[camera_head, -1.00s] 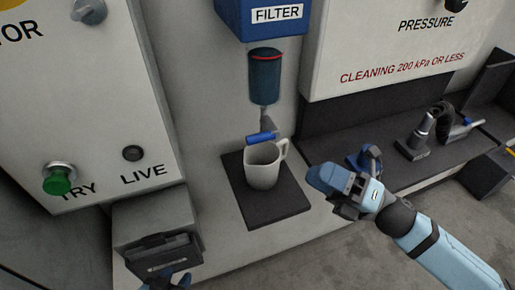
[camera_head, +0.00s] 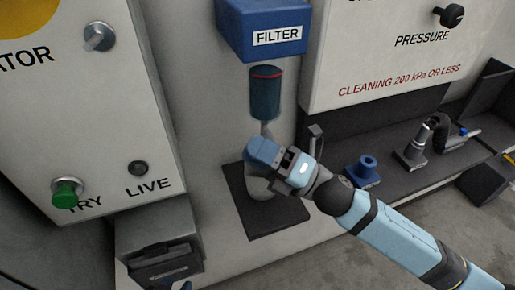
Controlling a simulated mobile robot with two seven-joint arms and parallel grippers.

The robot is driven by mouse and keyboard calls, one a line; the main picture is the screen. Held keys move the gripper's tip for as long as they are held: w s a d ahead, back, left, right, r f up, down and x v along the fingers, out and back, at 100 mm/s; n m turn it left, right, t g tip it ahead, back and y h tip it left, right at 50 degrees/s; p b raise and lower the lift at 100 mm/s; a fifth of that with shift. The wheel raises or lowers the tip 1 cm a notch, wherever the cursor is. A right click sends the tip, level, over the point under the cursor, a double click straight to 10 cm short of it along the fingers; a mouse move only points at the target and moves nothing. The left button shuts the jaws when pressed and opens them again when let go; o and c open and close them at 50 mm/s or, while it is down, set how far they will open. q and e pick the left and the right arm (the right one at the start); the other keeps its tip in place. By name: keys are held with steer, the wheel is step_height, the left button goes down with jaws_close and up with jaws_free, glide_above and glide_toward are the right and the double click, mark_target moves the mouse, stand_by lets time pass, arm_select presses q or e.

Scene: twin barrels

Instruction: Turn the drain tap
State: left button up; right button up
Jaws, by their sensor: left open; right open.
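The filter (camera_head: 265,93) is a dark blue bowl with a red line, under a blue head marked FILTER. A short grey drain stem (camera_head: 266,129) comes down from it. The blue drain tap handle is hidden behind my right gripper (camera_head: 264,152), which is open at the stem's lower end. I cannot tell if it touches the tap. A white cup (camera_head: 262,190) stands on the dark mat (camera_head: 270,222) below, mostly covered by the gripper. A small part of my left gripper (camera_head: 178,284) shows at the bottom edge; it is open.
The left panel (camera_head: 90,130) has a green button (camera_head: 66,194) and a LIVE indicator (camera_head: 138,168). A blue spool-shaped part (camera_head: 363,170) and a grey nozzle tool (camera_head: 416,145) stand on the dark shelf at right. The pressure panel (camera_head: 400,60) overhangs that shelf.

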jaws_close()
stand_by(0.3)
